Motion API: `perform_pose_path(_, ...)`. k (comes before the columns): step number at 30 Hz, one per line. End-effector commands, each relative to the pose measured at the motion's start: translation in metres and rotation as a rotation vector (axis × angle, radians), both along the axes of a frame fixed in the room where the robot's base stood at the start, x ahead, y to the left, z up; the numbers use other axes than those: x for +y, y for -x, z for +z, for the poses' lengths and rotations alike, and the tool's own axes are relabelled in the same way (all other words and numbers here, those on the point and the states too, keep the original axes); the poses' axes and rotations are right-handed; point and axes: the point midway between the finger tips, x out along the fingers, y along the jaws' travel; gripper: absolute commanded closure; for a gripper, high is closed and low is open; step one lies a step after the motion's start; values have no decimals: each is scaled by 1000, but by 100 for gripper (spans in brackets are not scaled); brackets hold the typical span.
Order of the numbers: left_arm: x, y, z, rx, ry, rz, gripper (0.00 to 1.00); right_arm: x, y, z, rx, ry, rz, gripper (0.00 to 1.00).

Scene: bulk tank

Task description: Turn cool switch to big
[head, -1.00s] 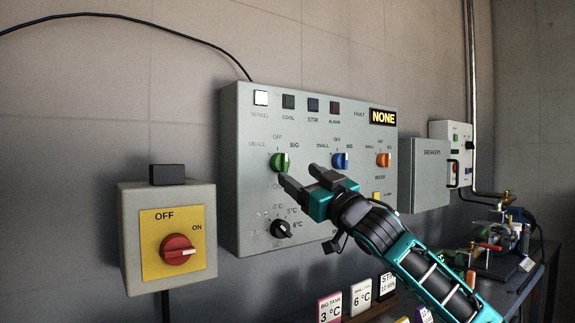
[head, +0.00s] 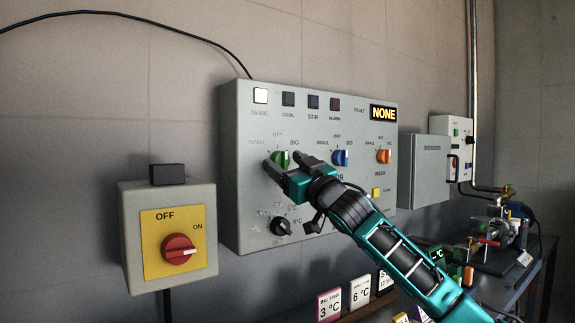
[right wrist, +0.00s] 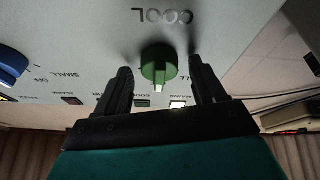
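The green cool switch (head: 281,158) is on the grey control panel (head: 240,200), with SMALL printed to its left, OFF above and BIG to its right. Its pointer direction is hard to make out in the head view. In the right wrist view the green knob (right wrist: 158,66) sits between the two fingers, with gaps on both sides, below the word COOL. My right gripper (head: 283,164) is open at the knob, its fingers on either side of it. In the right wrist view the open fingers (right wrist: 160,85) show dark. My left gripper is not in view.
A blue switch (head: 340,158) and an orange switch (head: 384,156) are to the right on the panel. A black dial (head: 282,226) is below. A red rotary switch (head: 179,249) on a yellow plate stands at left. Small cards (head: 329,304) stand below the panel.

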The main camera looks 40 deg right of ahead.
Motion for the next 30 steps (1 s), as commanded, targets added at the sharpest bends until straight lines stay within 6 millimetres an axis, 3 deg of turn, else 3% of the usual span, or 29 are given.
perform_pose_path(2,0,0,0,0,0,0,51,0,0,0,0,0,0,38)
perform_pose_path(17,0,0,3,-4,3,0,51,0,0,0,1,-1,-1,86)
perform_pose_path(30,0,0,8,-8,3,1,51,1,0,1,-13,-114,1,86)
